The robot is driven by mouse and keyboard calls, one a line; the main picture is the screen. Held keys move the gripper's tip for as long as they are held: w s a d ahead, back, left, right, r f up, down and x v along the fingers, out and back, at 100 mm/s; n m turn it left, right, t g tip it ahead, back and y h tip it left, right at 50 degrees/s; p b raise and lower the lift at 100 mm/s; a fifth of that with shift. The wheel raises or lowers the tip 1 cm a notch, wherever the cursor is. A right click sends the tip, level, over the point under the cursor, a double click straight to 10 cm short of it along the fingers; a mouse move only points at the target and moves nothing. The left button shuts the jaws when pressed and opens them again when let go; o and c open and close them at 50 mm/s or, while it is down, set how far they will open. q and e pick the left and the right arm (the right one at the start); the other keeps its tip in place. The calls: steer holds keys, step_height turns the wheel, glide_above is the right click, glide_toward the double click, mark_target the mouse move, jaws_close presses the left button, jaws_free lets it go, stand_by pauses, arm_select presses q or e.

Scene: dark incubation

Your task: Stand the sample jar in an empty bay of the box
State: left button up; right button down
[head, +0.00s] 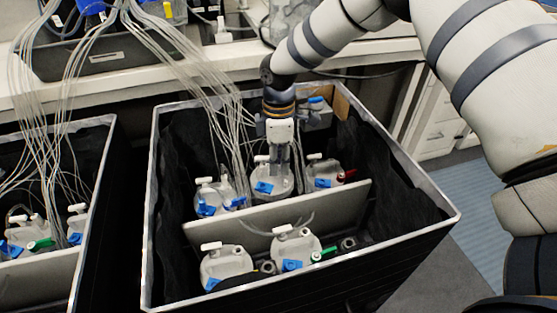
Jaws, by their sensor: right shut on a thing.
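The sample jar (266,182), pale with a blue clip, is at the middle of the back row inside the large black box (152,205). My right gripper (280,158) points down from above and is shut on the top of this jar. Its fingers hide part of the jar's lid. I cannot tell whether the jar's base touches the box floor. A light divider (290,222) crosses the box in front of the jar and hides its lower part. My left gripper is not in view.
Similar jars stand close on the left (211,197) and right (323,171) of the held jar. Two more jars (226,265) (296,248) stand in front of the divider. Thin tubes (215,105) hang into the box. A second box (100,135) with jars is at left.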

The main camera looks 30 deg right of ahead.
mark_target(279, 178)
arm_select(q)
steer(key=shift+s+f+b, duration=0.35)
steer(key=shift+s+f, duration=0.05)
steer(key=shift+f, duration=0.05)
arm_select(e)
steer(key=shift+f, duration=1.5)
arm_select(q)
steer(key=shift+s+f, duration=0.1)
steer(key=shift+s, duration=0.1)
arm_select(e)
steer(key=shift+s+f, duration=0.2)
steer(key=shift+f, duration=0.25)
steer(key=c, duration=1.7)
jaws_free()
steer(key=shift+o, duration=0.3)
steer(key=shift+w, duration=0.15)
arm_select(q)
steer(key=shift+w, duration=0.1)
arm_select(e)
steer(key=shift+r, duration=0.1)
steer(key=shift+r, duration=0.15)
step_height(279, 178, up, 9)
steer(key=p, duration=0.2)
steer(key=shift+p, duration=0.35)
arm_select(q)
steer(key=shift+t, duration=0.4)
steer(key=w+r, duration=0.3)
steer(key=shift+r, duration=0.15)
